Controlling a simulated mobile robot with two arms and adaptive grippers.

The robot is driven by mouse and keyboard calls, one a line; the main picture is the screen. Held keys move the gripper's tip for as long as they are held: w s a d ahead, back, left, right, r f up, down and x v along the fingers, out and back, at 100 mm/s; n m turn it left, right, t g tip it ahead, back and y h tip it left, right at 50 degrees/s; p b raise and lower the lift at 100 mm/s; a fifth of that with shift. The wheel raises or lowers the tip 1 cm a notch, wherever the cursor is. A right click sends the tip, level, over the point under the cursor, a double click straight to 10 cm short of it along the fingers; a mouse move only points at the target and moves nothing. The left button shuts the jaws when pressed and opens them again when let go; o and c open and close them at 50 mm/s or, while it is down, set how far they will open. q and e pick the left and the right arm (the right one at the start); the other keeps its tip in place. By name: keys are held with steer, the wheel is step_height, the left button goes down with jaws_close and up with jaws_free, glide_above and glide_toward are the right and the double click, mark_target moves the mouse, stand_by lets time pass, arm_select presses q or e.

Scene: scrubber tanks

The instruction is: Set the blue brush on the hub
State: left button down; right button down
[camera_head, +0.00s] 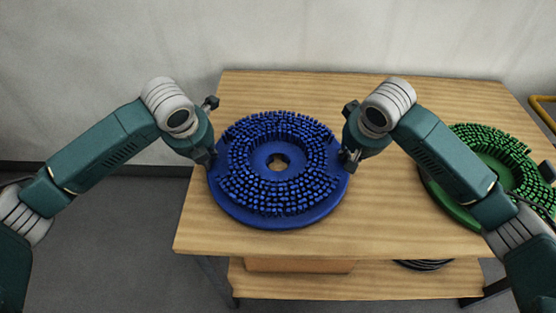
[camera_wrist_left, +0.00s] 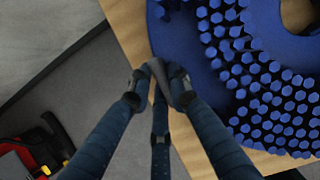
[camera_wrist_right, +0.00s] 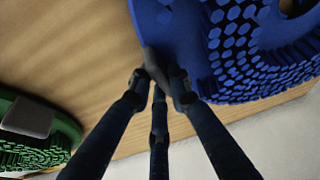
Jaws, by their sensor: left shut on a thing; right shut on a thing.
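The blue brush (camera_head: 262,158) is a round disc with rings of bristles facing up and a hole in its middle. It is at the wooden table's front left in the head view; I cannot tell whether it touches the top. My left gripper (camera_head: 213,155) is shut at its left rim, and my right gripper (camera_head: 350,158) is shut at its right rim. In the left wrist view the fingers (camera_wrist_left: 158,78) close on a dark grey tab at the blue rim. The right wrist view shows the same at the other side (camera_wrist_right: 160,78). I do not see the hub.
A green brush (camera_head: 480,145) lies on the table's right, partly behind my right arm. The wooden table (camera_head: 390,215) is bare between the brushes. A lower shelf (camera_head: 320,287) holds a box and a dark coil. A red and black object (camera_wrist_left: 35,150) is on the floor.

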arm_select(q)
steer(key=shift+w+r, duration=0.15)
steer(key=shift+r, duration=0.15)
arm_select(e)
steer(key=shift+w+r, duration=0.15)
steer(key=shift+r, duration=0.15)
